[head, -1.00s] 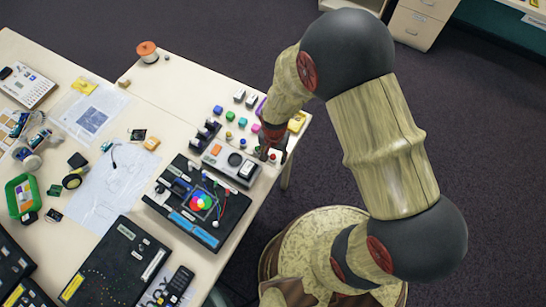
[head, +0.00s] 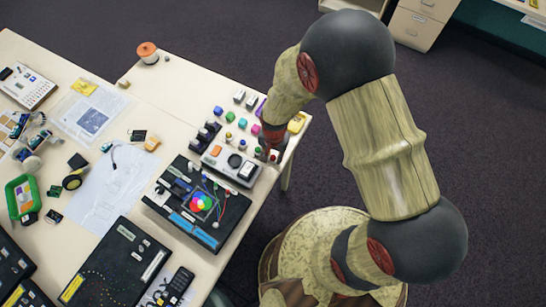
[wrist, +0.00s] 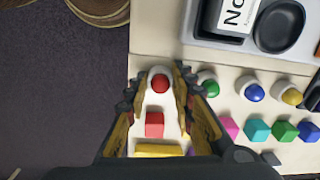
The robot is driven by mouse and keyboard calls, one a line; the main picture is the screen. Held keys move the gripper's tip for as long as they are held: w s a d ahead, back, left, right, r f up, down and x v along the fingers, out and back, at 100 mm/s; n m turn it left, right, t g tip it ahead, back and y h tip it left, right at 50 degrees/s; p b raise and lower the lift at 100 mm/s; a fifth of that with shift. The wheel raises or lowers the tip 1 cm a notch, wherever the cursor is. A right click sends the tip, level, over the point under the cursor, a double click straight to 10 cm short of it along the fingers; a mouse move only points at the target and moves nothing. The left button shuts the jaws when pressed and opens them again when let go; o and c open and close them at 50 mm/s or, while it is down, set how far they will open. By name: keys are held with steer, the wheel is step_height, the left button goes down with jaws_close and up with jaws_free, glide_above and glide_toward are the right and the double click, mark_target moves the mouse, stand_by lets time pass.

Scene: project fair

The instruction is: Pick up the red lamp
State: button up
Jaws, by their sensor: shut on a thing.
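The red lamp (wrist: 160,83), a small round red dome on a white base, sits between my fingertips in the wrist view. My gripper (wrist: 160,92) is shut on it, with a dark fingertip against each side of the base. In the head view my gripper (head: 270,155) is low at the right edge of the table, and the lamp is mostly hidden by the fingers. I cannot tell any gap between the lamp and the tabletop.
A red cube (wrist: 154,124) and a yellow block (wrist: 158,150) lie under my palm. Green (wrist: 208,87), blue (wrist: 254,92) and yellow (wrist: 292,96) lamps stand to the right. A grey panel (head: 218,158) is close by on the table (head: 185,85).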

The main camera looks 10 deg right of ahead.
steer(key=shift+r, duration=0.15)
steer(key=shift+r, duration=0.25)
step_height(320, 180, up, 2)
steer(key=shift+w+r, duration=0.1)
steer(key=s+r+p, duration=0.3)
steer(key=s+r, duration=0.7)
steer(key=s, duration=0.5)
steer(key=shift+n, duration=0.5)
steer(key=w+a+p, duration=0.1)
steer(key=w+a, duration=0.2)
steer(key=w+a+f+p, duration=0.1)
steer(key=w+a, duration=0.3)
steer(key=w+a+p, duration=0.1)
steer(key=w+a, duration=0.2)
steer(key=shift+w+a+f+p, duration=0.35)
steer(key=shift+w+a+p, duration=0.05)
steer(key=w+a+r, duration=0.1)
steer(key=w+a, duration=0.2)
steer(key=w, duration=0.2)
steer(key=shift+m, duration=0.5)
steer(key=shift+s+f+b, duration=0.15)
steer(key=shift+f+b, duration=1)
steer(key=shift+f, duration=0.6)
steer(key=shift+s+f+b, duration=0.15)
steer(key=shift+f+b, duration=1)
steer(key=shift+f, duration=0.6)
